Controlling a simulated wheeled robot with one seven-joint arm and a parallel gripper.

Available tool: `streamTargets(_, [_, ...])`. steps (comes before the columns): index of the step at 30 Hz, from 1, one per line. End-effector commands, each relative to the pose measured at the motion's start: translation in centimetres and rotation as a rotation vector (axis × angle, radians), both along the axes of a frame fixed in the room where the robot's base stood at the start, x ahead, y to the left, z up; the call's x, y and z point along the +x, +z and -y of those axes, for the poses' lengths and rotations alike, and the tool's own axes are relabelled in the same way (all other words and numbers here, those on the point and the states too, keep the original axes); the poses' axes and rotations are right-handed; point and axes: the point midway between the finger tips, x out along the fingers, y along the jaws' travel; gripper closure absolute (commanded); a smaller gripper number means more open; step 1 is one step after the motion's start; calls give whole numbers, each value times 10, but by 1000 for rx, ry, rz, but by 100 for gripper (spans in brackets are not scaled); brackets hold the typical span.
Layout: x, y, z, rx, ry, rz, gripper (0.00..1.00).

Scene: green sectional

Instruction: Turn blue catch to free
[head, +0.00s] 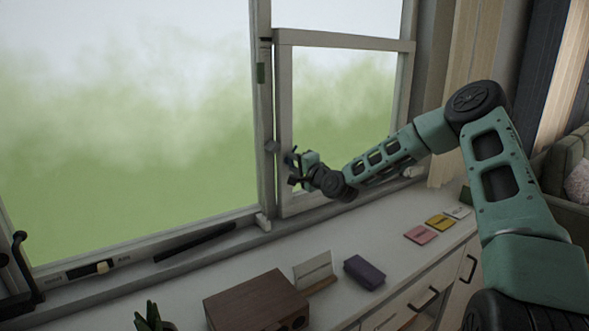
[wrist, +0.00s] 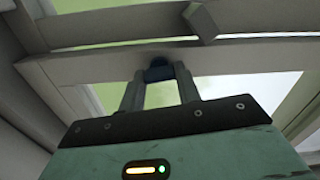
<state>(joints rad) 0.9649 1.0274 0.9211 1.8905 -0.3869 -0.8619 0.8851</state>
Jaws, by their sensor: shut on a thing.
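The blue catch (wrist: 158,72) is a small dark blue piece on the pale window frame in the wrist view. My gripper (wrist: 157,80) is shut on it, with one finger on each side. In the head view my gripper (head: 291,168) is at the left upright of the small right-hand window sash (head: 343,39). There the catch cannot be told apart from the gripper's dark parts. The catch's far side and any marking for free are hidden or too small to read.
A pale counter (head: 350,235) runs below the window. On it are a brown wooden box (head: 256,303), a dark purple block (head: 364,272), a card in a holder (head: 313,270) and coloured notes (head: 421,235).

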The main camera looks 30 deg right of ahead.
Motion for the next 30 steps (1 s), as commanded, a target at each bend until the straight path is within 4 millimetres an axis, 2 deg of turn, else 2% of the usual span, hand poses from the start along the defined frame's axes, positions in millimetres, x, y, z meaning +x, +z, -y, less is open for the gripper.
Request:
streamTargets(10, [0,-1,1,144,-2,-6,90])
streamTargets(27, [0,-1,2,171,-3,-7,90])
streamTargets(28, [0,-1,2,171,-3,-7,59])
streamTargets(30, [0,-1,1,171,-3,-6,45])
